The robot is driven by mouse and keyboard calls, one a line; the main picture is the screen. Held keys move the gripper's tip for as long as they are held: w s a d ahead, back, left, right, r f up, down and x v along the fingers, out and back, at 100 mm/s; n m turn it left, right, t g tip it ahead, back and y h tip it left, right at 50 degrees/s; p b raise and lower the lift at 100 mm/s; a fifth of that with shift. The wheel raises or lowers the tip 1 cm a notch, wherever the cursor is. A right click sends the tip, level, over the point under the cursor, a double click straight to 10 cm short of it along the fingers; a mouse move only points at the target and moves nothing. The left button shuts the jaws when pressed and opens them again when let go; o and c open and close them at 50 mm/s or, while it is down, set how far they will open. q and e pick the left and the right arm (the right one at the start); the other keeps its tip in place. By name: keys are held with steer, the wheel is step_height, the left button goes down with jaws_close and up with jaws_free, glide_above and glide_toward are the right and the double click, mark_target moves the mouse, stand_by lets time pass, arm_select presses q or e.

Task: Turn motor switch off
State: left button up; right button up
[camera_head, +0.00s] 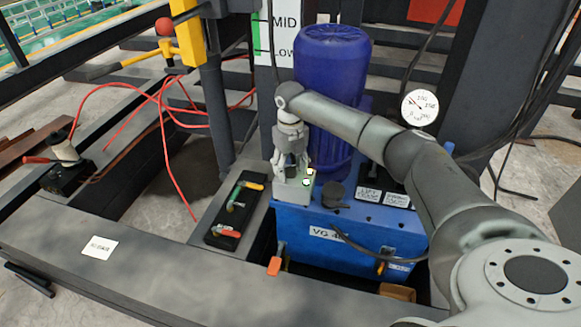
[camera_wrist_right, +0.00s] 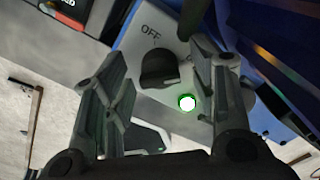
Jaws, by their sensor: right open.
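The motor switch is a black rotary knob (camera_wrist_right: 158,68) on a light grey control box (camera_head: 291,191). The word OFF shows beside the knob in the wrist view; any label on its other side is hidden by a finger. I cannot tell for sure which way the knob points. A green lamp (camera_wrist_right: 187,103) glows beside the knob and also shows in the head view. My right gripper (camera_head: 291,168) is open over the box, its fingers on either side of the knob, apparently without gripping it. My left gripper is in neither view.
The box sits on a blue power unit (camera_head: 327,240) with a tall blue motor (camera_head: 332,70) behind it. A pressure gauge (camera_head: 419,108) stands to the right. A lever panel (camera_head: 236,215) with coloured handles lies left of the gripper. Red hoses (camera_head: 172,165) run further left.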

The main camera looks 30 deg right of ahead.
steer(key=c, duration=1)
steer(key=shift+c, duration=0.2)
